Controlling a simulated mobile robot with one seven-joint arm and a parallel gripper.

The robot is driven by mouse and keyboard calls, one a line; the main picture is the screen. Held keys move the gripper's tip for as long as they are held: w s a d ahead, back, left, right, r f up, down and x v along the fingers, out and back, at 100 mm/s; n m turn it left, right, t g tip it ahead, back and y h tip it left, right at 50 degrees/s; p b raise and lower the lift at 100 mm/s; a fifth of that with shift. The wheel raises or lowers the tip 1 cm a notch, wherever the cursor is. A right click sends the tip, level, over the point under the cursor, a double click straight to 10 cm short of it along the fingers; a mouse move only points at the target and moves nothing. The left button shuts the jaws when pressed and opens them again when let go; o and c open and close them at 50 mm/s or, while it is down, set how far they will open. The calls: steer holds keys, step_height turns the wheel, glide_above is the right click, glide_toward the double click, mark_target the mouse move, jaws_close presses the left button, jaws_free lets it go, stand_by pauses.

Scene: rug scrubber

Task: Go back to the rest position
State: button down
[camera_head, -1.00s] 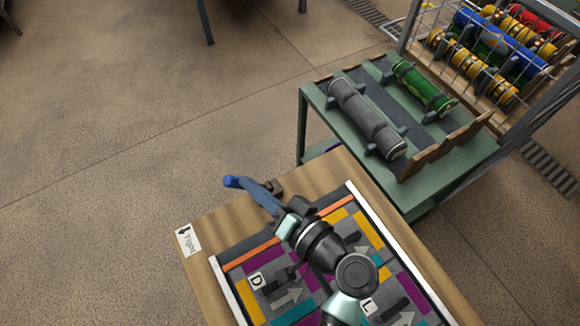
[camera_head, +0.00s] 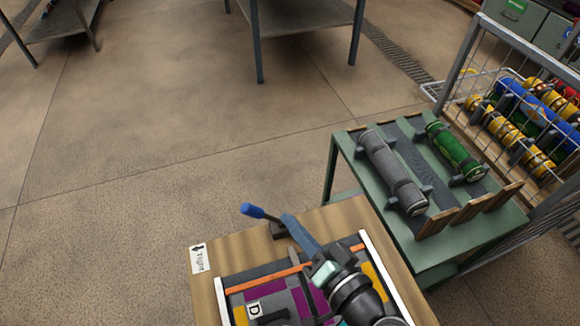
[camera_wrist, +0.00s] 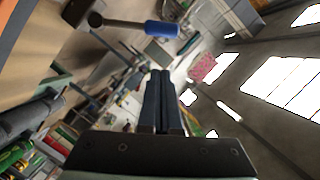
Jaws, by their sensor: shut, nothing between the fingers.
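My gripper (camera_head: 286,219) is above the far edge of the wooden table, with its fingers pointing up and left in the head view. In the wrist view my gripper (camera_wrist: 161,76) has its two dark fingers together with nothing between them. A lever with a blue grip (camera_head: 252,210) sticks out from the table's far edge, close to my fingertips in the head view. Its blue grip (camera_wrist: 162,29) shows above the fingers in the wrist view, apart from them. My arm covers part of the table's patterned surface.
The wooden table (camera_head: 207,285) carries a coloured panel with a white rim. Right of it, a green table (camera_head: 343,150) holds a grey roll (camera_head: 392,172) and a green roll (camera_head: 455,152). A wire rack (camera_head: 520,125) of rolls stands beyond. The floor on the left is clear.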

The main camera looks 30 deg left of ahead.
steer(key=v, duration=0.7)
steer(key=shift+s+b, duration=0.2)
steer(key=shift+b, duration=0.1)
